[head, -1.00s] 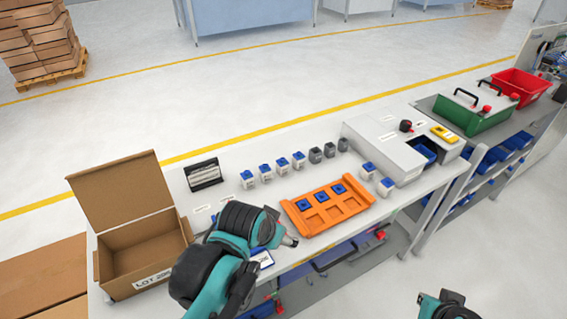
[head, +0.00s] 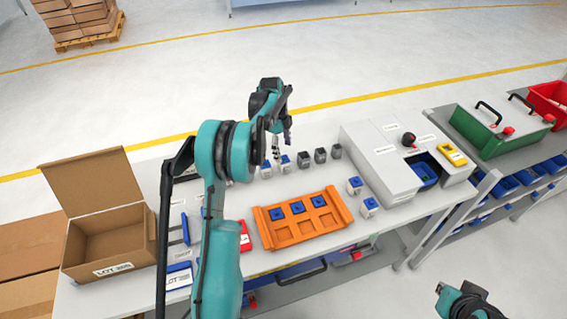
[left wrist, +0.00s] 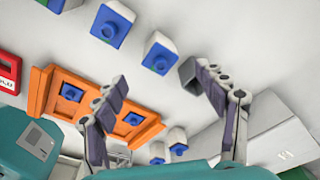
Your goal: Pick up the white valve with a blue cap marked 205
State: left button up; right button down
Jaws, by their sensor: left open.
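Two more blue-capped valves (head: 354,186) stand right of the orange tray (head: 275,237). My left gripper (head: 277,152) is open and empty above the row, partly hiding its left end. In the left wrist view, blue-capped valves (left wrist: 158,53) lie beyond the spread fingers (left wrist: 168,95).
The orange tray holds several blue-capped pieces. A grey-white machine box (head: 375,160) stands right of the row. An open cardboard box (head: 108,265) is at the left. A green crate (head: 490,140) and red bin (head: 548,97) are far right.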

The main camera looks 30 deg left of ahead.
aim_at(284, 156)
pick_arm(q)
notch_tip(284, 156, down, 3)
jog(key=shift+w+b, duration=0.15)
jog(key=shift+b, duration=0.2)
jog(key=f, duration=0.1)
jog(key=f+b, duration=0.1)
jog(key=f, duration=0.1)
jog(key=d+f, duration=0.1)
jog(key=f, duration=0.1)
jog(key=shift+f+b, duration=0.25)
jog(key=shift+b, duration=0.15)
jog(key=shift+r, duration=0.1)
jog(key=c, duration=1.3)
